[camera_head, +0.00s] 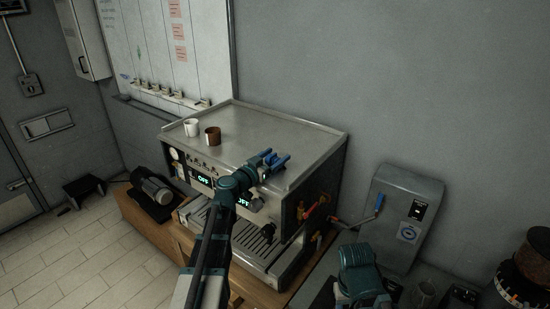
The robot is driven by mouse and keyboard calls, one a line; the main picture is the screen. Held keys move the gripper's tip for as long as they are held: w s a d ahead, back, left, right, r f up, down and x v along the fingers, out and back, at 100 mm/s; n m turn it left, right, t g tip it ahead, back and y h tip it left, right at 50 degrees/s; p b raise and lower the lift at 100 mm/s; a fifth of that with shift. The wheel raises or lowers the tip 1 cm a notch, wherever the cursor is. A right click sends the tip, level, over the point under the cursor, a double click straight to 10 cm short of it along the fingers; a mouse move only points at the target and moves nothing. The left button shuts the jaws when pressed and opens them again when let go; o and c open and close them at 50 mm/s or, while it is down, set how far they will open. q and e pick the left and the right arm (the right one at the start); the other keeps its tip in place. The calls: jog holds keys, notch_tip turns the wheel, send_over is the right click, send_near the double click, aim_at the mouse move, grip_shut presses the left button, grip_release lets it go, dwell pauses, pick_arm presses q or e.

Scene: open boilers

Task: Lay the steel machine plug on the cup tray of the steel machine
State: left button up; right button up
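The steel machine (205,150) stands in the middle of the view. Its flat top, the cup tray (262,125), holds a white cup (191,127) and a brown cup (212,136) at its left front. My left gripper (275,160) is over the front right part of the cup tray. Bright blue parts show at its tip; I cannot tell whether they are fingers or a held plug, nor whether it touches the tray. My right arm (358,272) is low, right of the machine, and its fingertips are not clear. I cannot make out the plug for certain.
Red and orange parts (309,211) are at the machine's right side. A dark grinder-like object (530,270) stands far right. The tray's back and middle are clear.

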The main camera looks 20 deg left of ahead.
pick_arm(q)
jog(key=shift+o, duration=1.2)
jog(key=shift+r, duration=0.1)
jog(key=shift+r+p, duration=0.25)
jog(key=shift+p, duration=0.05)
jog(key=v, duration=1.2)
jog(key=shift+f, duration=0.15)
